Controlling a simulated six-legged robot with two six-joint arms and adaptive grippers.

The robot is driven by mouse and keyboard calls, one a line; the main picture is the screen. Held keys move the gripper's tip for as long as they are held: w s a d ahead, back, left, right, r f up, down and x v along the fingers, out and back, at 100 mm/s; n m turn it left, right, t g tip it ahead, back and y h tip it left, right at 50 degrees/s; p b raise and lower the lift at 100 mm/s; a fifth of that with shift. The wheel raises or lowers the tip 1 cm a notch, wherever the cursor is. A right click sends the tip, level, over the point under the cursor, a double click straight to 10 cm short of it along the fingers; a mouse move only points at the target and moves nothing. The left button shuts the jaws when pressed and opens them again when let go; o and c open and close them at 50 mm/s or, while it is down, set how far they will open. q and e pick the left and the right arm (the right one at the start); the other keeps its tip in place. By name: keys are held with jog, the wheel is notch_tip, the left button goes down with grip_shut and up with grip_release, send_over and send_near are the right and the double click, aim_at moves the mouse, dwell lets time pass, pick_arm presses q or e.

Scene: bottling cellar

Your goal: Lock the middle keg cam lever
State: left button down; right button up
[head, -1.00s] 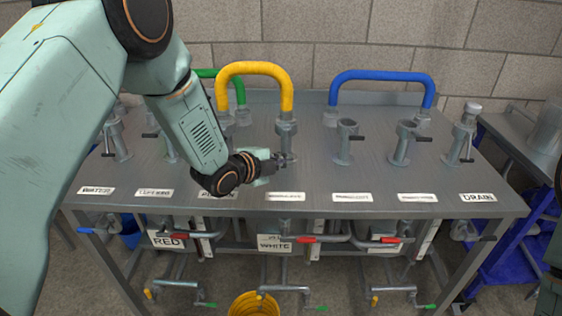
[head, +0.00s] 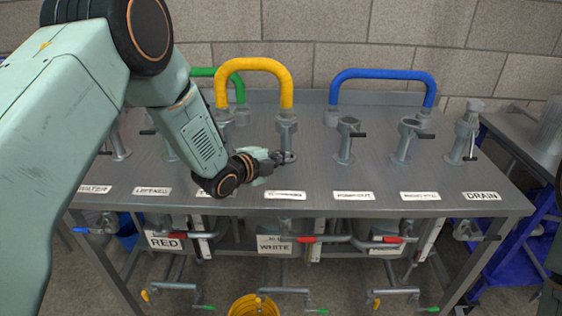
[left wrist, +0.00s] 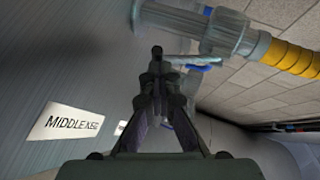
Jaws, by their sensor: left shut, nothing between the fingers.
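The middle keg port (head: 287,128) is a grey post on the steel bench, with one end of the yellow hose (head: 254,66) on top. It also shows in the left wrist view (left wrist: 215,32), lying sideways at the top. The MIDDLE KEG label (left wrist: 77,126) is on the bench in front. My left gripper (head: 288,157) is shut and empty, low in front of the post. In the left wrist view its fingertips (left wrist: 157,52) are together beside a thin grey bar (left wrist: 195,60), which looks like the cam lever. I cannot tell whether they touch. My right gripper is out of view.
A green hose (head: 205,72) stands behind the yellow one, and a blue hose (head: 383,75) arches to the right. The bench front (head: 390,178) is clear apart from labels.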

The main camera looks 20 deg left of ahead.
pick_arm(q)
jog(key=shift+w+a, duration=0.1)
jog(key=shift+w+r, duration=0.1)
jog(key=shift+r, duration=0.1)
jog(key=shift+w+a+r+p, duration=0.15)
jog(key=shift+w+r+p, duration=0.05)
jog(key=shift+r+p, duration=0.55)
jog(key=shift+f, duration=0.15)
